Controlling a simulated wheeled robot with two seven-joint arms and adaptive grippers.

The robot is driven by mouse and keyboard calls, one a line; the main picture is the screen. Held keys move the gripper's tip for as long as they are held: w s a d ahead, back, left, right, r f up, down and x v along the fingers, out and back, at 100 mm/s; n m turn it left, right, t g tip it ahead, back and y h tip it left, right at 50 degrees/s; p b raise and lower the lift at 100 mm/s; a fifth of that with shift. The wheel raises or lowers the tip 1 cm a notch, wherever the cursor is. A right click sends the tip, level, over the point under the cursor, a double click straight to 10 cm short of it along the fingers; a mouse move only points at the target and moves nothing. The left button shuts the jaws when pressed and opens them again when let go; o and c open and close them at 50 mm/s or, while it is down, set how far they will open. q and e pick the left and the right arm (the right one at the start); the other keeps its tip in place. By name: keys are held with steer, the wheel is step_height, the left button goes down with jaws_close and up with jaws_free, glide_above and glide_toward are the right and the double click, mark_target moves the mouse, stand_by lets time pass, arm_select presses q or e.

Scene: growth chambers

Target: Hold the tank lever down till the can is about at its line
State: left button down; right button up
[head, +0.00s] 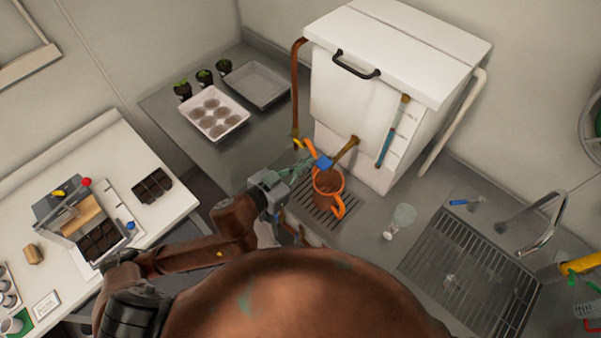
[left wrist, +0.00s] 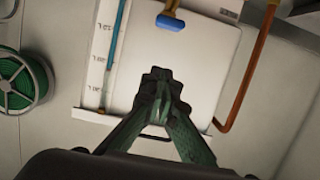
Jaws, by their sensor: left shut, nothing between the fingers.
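The white tank (head: 350,90) stands at the back, with a brown tap (head: 345,149) and a blue-tipped lever (head: 323,162) low on its front. The orange can (head: 328,183) stands upright on the drain grate under the tap. Its line and its water level cannot be made out. My left gripper (head: 300,168) is shut and empty, just left of the lever. In the left wrist view my gripper's fingertips (left wrist: 157,76) appear below the blue lever end (left wrist: 172,22) with a gap in the picture. I see no clear contact. My right gripper is not in view.
A blue sight tube (head: 386,146) with a scale runs up the tank front. Trays (head: 213,112) and seedling pots sit at left. A brown pipe (head: 296,90) edges the tank.

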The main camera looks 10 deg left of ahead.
arm_select(q)
steer(key=p, duration=0.1)
glide_above(318, 166)
steer(key=shift+f, duration=0.65)
steer(key=f, duration=0.4)
steer(key=shift+s, duration=0.25)
